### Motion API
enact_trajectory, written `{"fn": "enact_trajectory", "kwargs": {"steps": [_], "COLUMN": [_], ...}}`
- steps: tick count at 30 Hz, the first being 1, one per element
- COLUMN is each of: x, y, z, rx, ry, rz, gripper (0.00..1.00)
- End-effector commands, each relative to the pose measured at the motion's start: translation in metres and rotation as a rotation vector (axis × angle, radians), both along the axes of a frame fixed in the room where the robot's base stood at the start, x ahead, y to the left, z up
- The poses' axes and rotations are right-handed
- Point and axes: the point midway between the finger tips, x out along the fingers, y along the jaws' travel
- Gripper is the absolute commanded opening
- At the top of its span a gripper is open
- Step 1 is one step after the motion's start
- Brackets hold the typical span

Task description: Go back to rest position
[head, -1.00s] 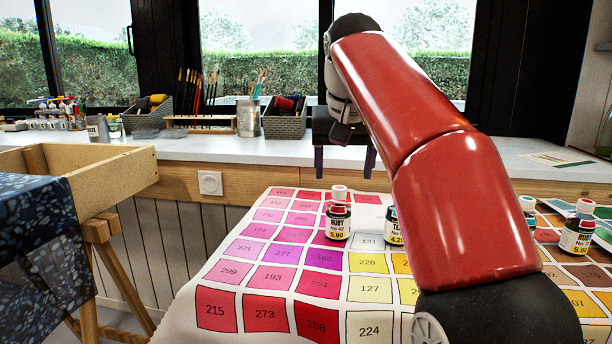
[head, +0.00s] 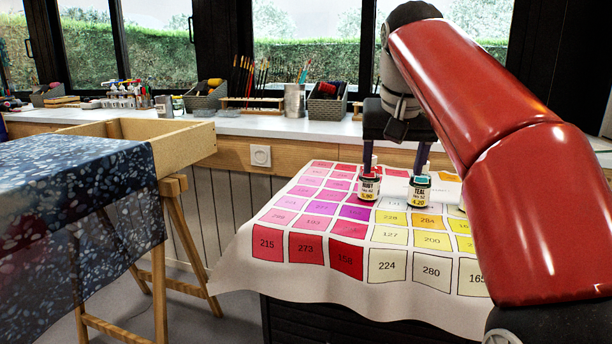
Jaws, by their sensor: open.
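My gripper (head: 395,158) hangs from the red arm with its two dark fingers pointing down and spread apart. I see nothing between them. In the picture its fingertips come close above the tops of two small bottles on the table. The RUST bottle (head: 369,189) has a dark red body and a yellow price label, and it stands upright. The TEAL bottle (head: 419,191) stands upright to its right. The exact gap between fingers and bottles is hard to judge. My arm hides the right part of the table.
The bottles stand on a cloth (head: 328,285) printed with numbered colour squares. A wooden frame (head: 190,143) on trestles, draped with dark speckled fabric (head: 70,200), stands at left. A windowsill counter (head: 290,127) at the back holds brushes and baskets. Floor shows between frame and table.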

Motion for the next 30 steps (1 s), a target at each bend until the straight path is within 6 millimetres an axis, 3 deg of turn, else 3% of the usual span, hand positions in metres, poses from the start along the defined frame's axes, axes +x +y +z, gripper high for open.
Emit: {"fn": "enact_trajectory", "kwargs": {"steps": [8,14,20,24,30], "x": [-0.026,-0.059,-0.118,-0.163,-0.211], "y": [0.0,0.0,-0.004,-0.006,-0.008], "z": [-0.015,-0.041,-0.099,-0.155,-0.225], "rx": [-0.008,-0.015,-0.015,-0.012,-0.003], "ry": [-0.011,-0.024,-0.05,-0.068,-0.088], "rz": [0.025,0.052,0.089,0.114,0.135], "gripper": [0.67,0.67,0.67,0.67,0.67]}}
